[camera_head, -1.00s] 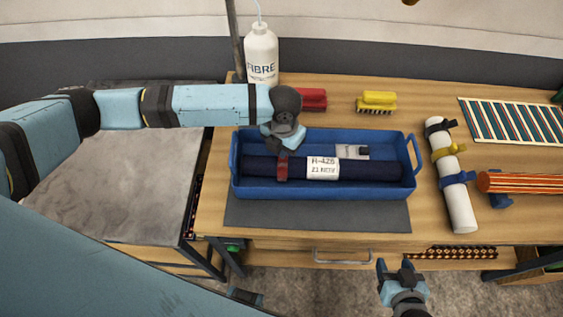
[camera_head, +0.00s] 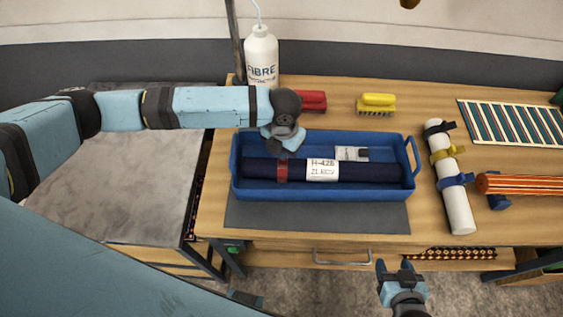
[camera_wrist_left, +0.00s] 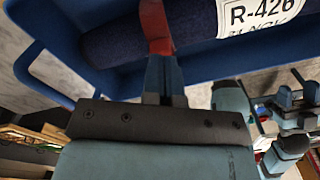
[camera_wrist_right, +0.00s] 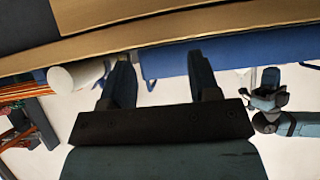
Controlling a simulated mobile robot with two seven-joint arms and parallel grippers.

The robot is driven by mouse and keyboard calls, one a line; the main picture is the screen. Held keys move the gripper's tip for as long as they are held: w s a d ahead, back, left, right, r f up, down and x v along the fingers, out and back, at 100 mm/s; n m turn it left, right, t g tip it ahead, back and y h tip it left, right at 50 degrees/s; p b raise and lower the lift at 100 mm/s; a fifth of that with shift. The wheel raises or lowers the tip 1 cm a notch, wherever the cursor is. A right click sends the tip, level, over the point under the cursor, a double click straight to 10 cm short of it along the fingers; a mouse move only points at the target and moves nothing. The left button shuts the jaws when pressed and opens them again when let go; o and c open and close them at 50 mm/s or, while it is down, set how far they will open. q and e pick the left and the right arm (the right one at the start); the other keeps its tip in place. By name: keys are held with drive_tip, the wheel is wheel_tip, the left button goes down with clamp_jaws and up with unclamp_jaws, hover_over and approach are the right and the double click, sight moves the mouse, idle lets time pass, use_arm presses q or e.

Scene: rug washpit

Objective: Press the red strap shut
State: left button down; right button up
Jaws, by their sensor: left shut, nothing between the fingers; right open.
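The red strap (camera_head: 283,172) runs across the dark blue rug roll (camera_head: 385,172), left of its white R-426 label (camera_head: 323,170). The roll lies in a blue tray (camera_head: 320,194). In the head view the strap lies close against the roll; I cannot tell whether it is fastened. My left gripper (camera_head: 279,153) is shut and empty, just above the strap's far side. In the left wrist view its fingertips (camera_wrist_left: 161,58) line up with the strap (camera_wrist_left: 157,28); contact is unclear. My right gripper (camera_head: 394,266) is open and empty, in front of the table.
A white roll (camera_head: 459,210) with black, yellow and blue straps lies right of the tray. An orange striped roll (camera_head: 525,184) is further right. Behind stand a FIBRE bottle (camera_head: 261,58), a red brush (camera_head: 312,101) and a yellow brush (camera_head: 378,102). A grey mat (camera_head: 315,216) lies under the tray.

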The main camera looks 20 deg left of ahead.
use_arm(q)
wheel_tip(320, 180, up, 3)
drive_tip(key=shift+f+p, duration=0.15)
drive_tip(key=shift+p, duration=0.8)
wheel_tip(320, 180, up, 2)
drive_tip(key=shift+p, duration=0.95)
drive_tip(key=shift+r+p, duration=0.55)
drive_tip(key=shift+r, duration=0.65)
use_arm(e)
drive_tip(key=shift+m, duration=0.4)
drive_tip(key=r, duration=0.4)
drive_tip(key=shift+s+d+r, duration=0.1)
drive_tip(key=shift+d+r, duration=0.2)
drive_tip(key=shift+d, duration=0.05)
drive_tip(key=shift+f, duration=0.1)
drive_tip(key=shift+d, duration=0.1)
